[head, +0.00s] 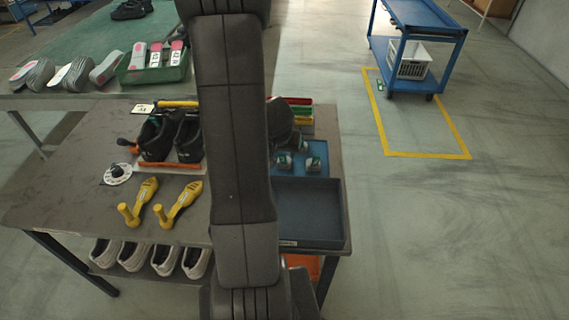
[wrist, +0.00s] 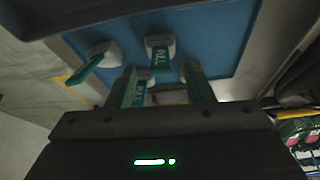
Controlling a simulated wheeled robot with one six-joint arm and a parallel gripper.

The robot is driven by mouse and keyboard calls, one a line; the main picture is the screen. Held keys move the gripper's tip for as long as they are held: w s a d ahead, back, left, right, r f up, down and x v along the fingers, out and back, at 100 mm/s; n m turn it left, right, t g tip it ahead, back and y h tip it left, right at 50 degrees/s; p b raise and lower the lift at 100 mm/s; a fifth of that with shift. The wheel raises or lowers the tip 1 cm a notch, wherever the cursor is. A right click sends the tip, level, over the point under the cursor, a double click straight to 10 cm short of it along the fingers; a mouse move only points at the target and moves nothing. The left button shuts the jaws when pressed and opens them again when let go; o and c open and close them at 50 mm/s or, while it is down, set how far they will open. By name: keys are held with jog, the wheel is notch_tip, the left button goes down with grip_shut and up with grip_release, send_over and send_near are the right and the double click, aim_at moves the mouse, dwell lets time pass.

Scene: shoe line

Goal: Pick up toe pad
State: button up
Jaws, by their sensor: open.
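Small pale toe pads with green faces and white lettering stand in a blue tray (head: 318,149). In the head view one toe pad (head: 283,161) is beside my arm and another (head: 314,165) is right of it. In the wrist view, two pads, one at left (wrist: 100,54) and one at centre (wrist: 160,52), stand beyond my gripper (wrist: 163,84). The gripper is open, its fingers low over the tray. A further lettered pad (wrist: 138,93) shows close to the left finger; I cannot tell whether they touch. The head view hides my gripper behind my arm.
An empty dark bin (head: 315,212) adjoins the tray in front. Black shoes (head: 158,137) and yellow foot-shaped tools (head: 180,203) are on the table's left. Red, yellow and green bins (head: 300,112) stand behind the tray. A blue cart (head: 418,15) is farther off.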

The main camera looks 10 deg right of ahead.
aim_at(283, 160)
jog(key=b+x, duration=0.2)
jog(key=x, duration=0.3)
jog(key=shift+a, duration=0.1)
grip_shut()
